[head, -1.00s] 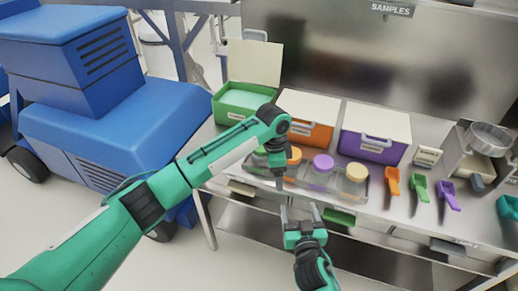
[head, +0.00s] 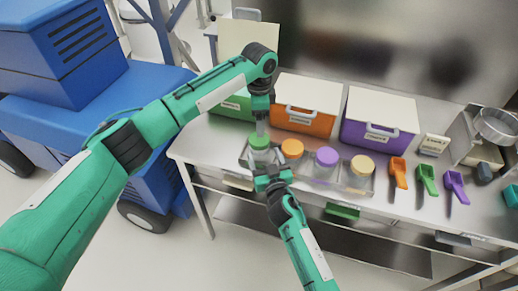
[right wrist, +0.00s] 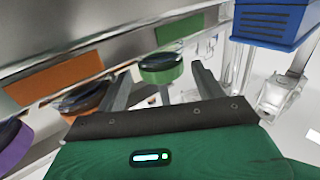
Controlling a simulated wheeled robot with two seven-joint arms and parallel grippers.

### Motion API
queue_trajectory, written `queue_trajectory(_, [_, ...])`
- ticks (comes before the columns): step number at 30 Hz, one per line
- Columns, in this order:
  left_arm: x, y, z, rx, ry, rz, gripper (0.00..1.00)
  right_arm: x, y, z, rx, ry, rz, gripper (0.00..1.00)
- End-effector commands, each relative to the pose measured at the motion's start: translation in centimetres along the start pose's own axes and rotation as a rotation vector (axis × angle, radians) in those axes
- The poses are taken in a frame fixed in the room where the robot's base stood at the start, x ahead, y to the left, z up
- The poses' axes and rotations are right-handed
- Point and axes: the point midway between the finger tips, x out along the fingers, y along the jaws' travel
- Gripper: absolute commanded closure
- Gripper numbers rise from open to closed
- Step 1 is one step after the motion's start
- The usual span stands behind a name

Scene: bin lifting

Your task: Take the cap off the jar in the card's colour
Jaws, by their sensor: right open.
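A clear jar with a green cap (head: 259,143) stands at the left end of a row on a clear tray (head: 354,191). Beside it are jars with an orange cap (head: 292,149), a purple cap (head: 326,157) and a yellow cap (head: 362,165). My left gripper (head: 261,129) points down right over the green cap; whether it touches is unclear, and its jaw gap is hidden. My right gripper (head: 267,168) is open at the front of the green-capped jar. In the right wrist view, the green cap (right wrist: 160,69) shows between and beyond its fingers. I cannot pick out the card's colour.
Green (head: 232,106), orange (head: 305,122) and purple (head: 376,135) bins stand behind the jars. Orange, green and purple scoops (head: 398,172) lie to the right, near a small white label stand (head: 433,145). A blue machine (head: 75,45) stands left of the metal bench.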

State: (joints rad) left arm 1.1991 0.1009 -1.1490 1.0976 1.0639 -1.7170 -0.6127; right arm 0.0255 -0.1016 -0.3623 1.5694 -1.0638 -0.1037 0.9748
Motion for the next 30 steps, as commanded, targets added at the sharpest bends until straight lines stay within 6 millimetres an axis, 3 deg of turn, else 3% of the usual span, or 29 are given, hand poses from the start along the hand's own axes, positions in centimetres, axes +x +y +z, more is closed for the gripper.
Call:
queue_trajectory(3, [0.0,0.0,0.0,0.001,0.0,0.0,0.2,2.2,0.0,-0.1,0.0,0.001,0.001,0.31])
queue_trajectory(9, [0.0,0.0,0.0,0.0,0.0,0.0,0.2,4.5,0.0,0.0,0.002,0.0,0.001,0.31])
queue_trajectory(21, [0.0,0.0,0.0,0.0,0.0,0.0,0.2,5.2,0.0,0.0,0.001,-0.001,0.0,0.31])
queue_trajectory(22, [0.0,0.0,0.0,0.001,0.0,0.0,0.2,5.2,0.0,0.0,0.0,-0.001,0.0,0.32])
queue_trajectory(29, [0.0,0.0,0.0,0.0,0.001,0.0,0.2,5.2,0.0,0.0,0.0,-0.001,0.0,0.77])
queue_trajectory(30, [0.0,0.0,0.0,0.001,0.001,0.0,0.12,5.2,0.0,0.1,0.0,-0.001,0.0,0.77])
